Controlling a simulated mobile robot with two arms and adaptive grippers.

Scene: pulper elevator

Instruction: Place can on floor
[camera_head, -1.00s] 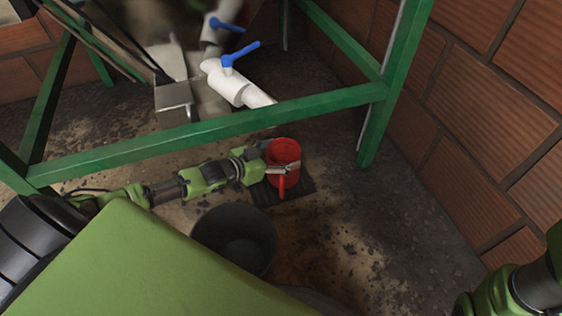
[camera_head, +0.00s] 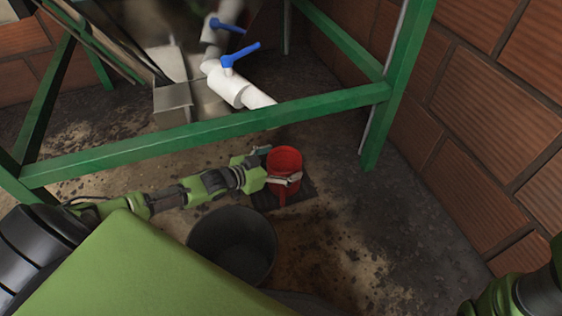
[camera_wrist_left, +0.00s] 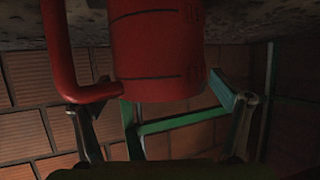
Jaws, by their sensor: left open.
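The red can (camera_head: 285,165) with a side handle stands upright on a dark square mat (camera_head: 304,199) on the floor. My left gripper (camera_head: 276,165) reaches in from the left beside it, open, with one finger on the far side of the can and one on the near side. In the left wrist view, which shows the floor at the top, the can (camera_wrist_left: 157,50) is between the spread fingers (camera_wrist_left: 160,108), with its handle on the left. Contact between fingers and can cannot be told. My right gripper is out of view; only part of that arm shows at bottom right.
A black bucket (camera_head: 234,243) stands just in front of my left arm. A green metal frame (camera_head: 205,133) crosses behind the can, with white pipe (camera_head: 232,90) and blue valve handles beyond. A brick wall (camera_head: 480,130) bounds the right. Floor right of the mat is free.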

